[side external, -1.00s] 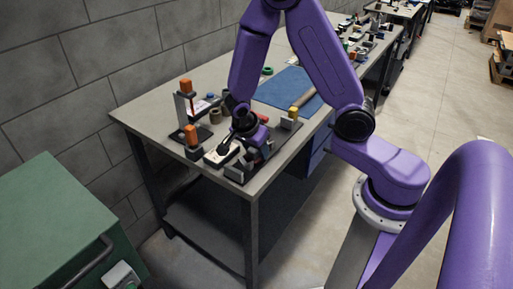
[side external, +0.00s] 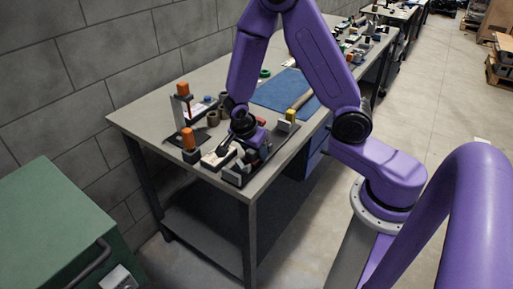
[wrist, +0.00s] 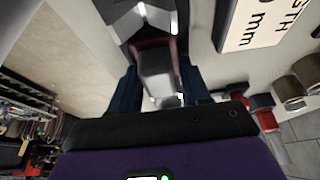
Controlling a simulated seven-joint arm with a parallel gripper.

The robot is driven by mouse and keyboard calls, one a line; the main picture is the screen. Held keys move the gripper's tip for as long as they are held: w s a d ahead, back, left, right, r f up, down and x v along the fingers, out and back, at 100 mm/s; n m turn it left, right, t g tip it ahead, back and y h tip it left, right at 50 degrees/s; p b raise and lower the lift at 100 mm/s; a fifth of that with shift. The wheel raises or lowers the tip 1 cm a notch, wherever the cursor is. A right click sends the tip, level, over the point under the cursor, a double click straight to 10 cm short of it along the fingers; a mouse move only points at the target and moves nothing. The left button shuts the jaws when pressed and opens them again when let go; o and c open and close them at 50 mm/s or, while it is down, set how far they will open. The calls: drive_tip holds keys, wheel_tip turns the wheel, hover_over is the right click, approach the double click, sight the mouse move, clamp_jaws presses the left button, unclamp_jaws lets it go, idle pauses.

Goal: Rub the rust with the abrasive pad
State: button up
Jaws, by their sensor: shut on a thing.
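My gripper (wrist: 160,88) is shut on a grey block with a dark red layer at its far end, which looks like the abrasive pad (wrist: 157,68). One dark blue finger is on each side of it. The red layer is close to an angular metal piece (wrist: 140,18) at the top of the wrist view; I cannot tell whether they touch. No rust patch can be made out. In the side view my gripper (side external: 246,150) is low over the dark tray at the bench's near corner, and the pad is too small to tell.
A white plate with black lettering (wrist: 262,22) lies beside the metal piece. On the bench (side external: 150,108), orange-topped posts (side external: 188,140) stand left of my gripper. A blue mat (side external: 282,92) lies behind it. A green cabinet (side external: 50,215) stands at the lower left.

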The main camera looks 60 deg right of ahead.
drive_tip(key=shift+a+f, duration=0.1)
drive_tip(key=shift+a, duration=0.45)
drive_tip(key=shift+d, duration=1)
drive_tip(key=shift+a, duration=0.1)
drive_tip(key=shift+a, duration=0.95)
drive_tip(key=shift+f, duration=0.1)
drive_tip(key=shift+d, duration=0.1)
